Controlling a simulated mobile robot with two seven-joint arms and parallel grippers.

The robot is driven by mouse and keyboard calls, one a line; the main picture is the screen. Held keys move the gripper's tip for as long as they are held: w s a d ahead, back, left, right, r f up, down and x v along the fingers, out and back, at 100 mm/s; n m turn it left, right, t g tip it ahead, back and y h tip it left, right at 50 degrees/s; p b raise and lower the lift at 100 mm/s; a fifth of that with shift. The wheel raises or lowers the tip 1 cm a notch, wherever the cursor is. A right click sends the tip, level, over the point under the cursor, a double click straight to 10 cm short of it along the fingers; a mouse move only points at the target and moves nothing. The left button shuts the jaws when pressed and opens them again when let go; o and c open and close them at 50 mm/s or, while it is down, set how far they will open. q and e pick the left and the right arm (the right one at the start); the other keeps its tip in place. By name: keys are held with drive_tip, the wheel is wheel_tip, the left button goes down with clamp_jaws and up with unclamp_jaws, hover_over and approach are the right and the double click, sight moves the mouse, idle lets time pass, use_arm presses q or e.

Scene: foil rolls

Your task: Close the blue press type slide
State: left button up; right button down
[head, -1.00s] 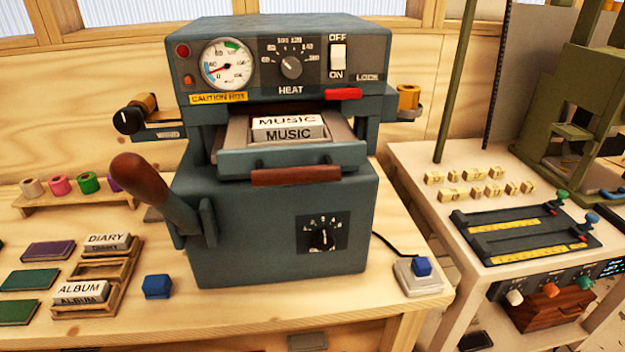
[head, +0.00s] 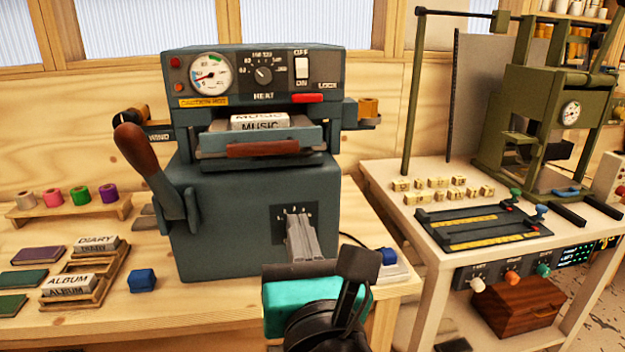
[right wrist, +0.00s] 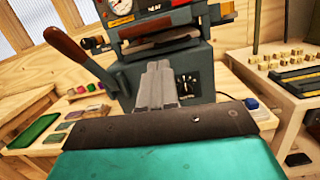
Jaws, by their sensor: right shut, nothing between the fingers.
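The blue-grey press (head: 250,210) stands on the left wooden bench. Its type slide (head: 300,137), with a red-brown handle (head: 263,148), sticks out at the front below the heat panel. A white type block reading MUSIC (head: 260,124) sits in the slide. My right gripper (head: 296,220) is shut and empty. In the head view its fingers point up in front of the press's lower dial, below the slide and right of its handle. In the right wrist view the shut fingers (right wrist: 159,72) cover part of the press front, with the slide handle (right wrist: 158,41) above them. My left gripper is not in view.
A lever with a brown grip (head: 137,146) rises at the press's left. A blue block (head: 142,281) and a wooden type rack (head: 85,290) lie on the bench. A blue button (head: 389,256) is behind my right gripper. A green press (head: 545,110) stands on the right table.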

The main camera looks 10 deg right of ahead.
approach(286, 151)
drive_tip(key=shift+n, duration=0.4)
drive_tip(key=w, duration=0.4)
drive_tip(key=w+r, duration=0.1)
drive_tip(key=w, duration=0.1)
drive_tip(key=shift+w+a+b, duration=0.1)
drive_tip(key=shift+w+b, duration=0.25)
